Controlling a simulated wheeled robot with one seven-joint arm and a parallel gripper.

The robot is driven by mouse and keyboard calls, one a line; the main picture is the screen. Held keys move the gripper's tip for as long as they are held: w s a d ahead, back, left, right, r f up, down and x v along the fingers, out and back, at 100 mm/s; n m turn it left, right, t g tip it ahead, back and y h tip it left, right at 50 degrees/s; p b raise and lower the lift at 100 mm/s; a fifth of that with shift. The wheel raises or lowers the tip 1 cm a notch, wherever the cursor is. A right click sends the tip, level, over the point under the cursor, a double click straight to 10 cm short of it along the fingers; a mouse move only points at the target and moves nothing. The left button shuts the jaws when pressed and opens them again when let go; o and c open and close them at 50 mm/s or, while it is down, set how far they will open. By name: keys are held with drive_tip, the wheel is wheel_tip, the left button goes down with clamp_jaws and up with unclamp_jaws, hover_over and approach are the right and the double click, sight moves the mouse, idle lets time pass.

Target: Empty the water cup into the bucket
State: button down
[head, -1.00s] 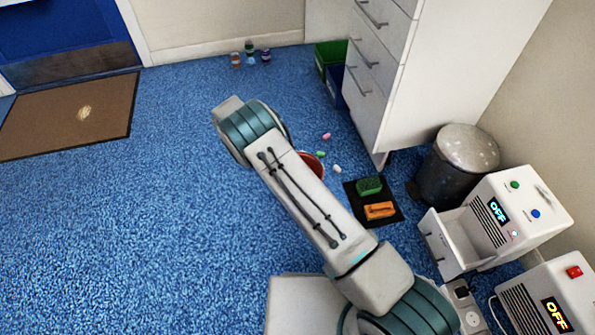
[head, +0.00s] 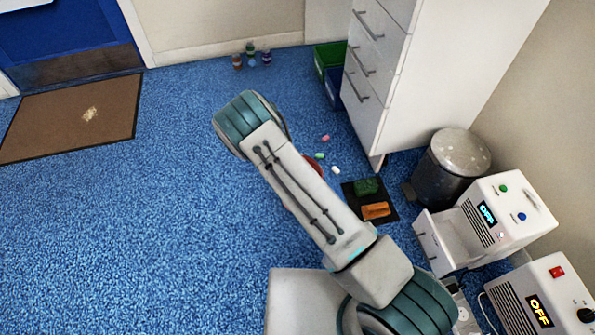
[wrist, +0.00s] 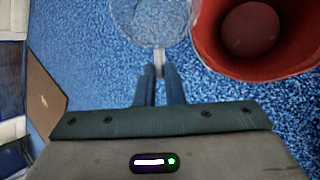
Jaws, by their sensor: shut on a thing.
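In the wrist view my gripper (wrist: 158,85) is shut on the handle of the clear water cup (wrist: 150,22). The cup is see-through and cut off by the top edge; I cannot make out the water in it. The red bucket (wrist: 280,62) is right of the cup in the wrist view, its open mouth and round bottom showing. The cup looks close beside the bucket's rim, not over its mouth. In the head view the bucket (head: 314,166) is mostly hidden behind my arm, with only a bit of red showing. My gripper and the cup are hidden there.
A black mat (head: 388,214) with a green and an orange thing lies right of my arm. Small coloured pieces (head: 325,138) lie near the bucket. A white drawer cabinet (head: 400,60), a lidded bin (head: 452,165) and white machines stand right.

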drive_tip(key=shift+s+d+f+m+t+y, duration=0.2)
drive_tip(key=shift+s+d+f+t+y, duration=0.2)
drive_tip(key=shift+d+t+y, duration=0.25)
drive_tip(key=shift+s+d+f+m+t+y, duration=0.2)
drive_tip(key=shift+s+d+f+t+y, duration=0.25)
drive_tip(key=shift+t+y, duration=0.3)
drive_tip(key=shift+s+d+f+m+t+y, duration=0.25)
drive_tip(key=shift+s+d+t+y, duration=0.1)
drive_tip(key=shift+d+t+y, duration=0.35)
drive_tip(key=shift+s+f+y, duration=0.1)
drive_tip(key=shift+f+y, duration=0.05)
drive_tip(key=shift+y, duration=0.15)
drive_tip(key=shift+f+t, duration=0.3)
drive_tip(key=shift+s+d+f+m+t+y+b, duration=0.15)
drive_tip(key=shift+f+m+t+y+b, duration=0.2)
drive_tip(key=shift+b, duration=0.2)
drive_tip(key=shift+s+d+f+t+y+b, duration=0.15)
drive_tip(key=shift+d+f+t+y+b, duration=0.1)
drive_tip(key=shift+t+y+b, duration=0.25)
